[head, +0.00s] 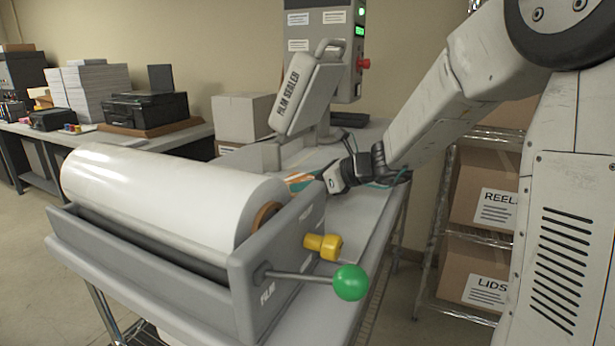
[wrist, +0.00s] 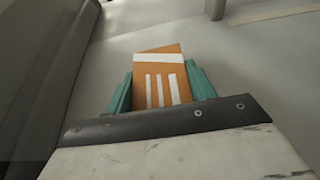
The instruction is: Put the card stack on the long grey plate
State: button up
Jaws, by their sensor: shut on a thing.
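The card stack (wrist: 160,80) is orange with white stripes and sits between the teal fingers of my gripper (wrist: 160,88) in the wrist view. My gripper is shut on it. In the head view my gripper (head: 302,182) is behind the right end of the film roll, which hides part of it and most of the stack. A long grey surface (head: 352,212) runs under and beside the gripper; I cannot tell whether this is the long grey plate or the bench top. In the wrist view, grey surface (wrist: 240,60) lies below the stack.
The large white film roll (head: 165,190) in its grey holder fills the front left. A green knob (head: 350,282) and a yellow knob (head: 323,245) stick out from it. The film sealer (head: 305,92) stands behind the gripper. A rack with boxes (head: 480,250) is at right.

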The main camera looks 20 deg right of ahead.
jog(key=shift+f, duration=0.55)
dwell(0.4)
jog(key=o, duration=1.3)
jog(key=shift+c, duration=0.2)
jog(key=shift+v, duration=3.9)
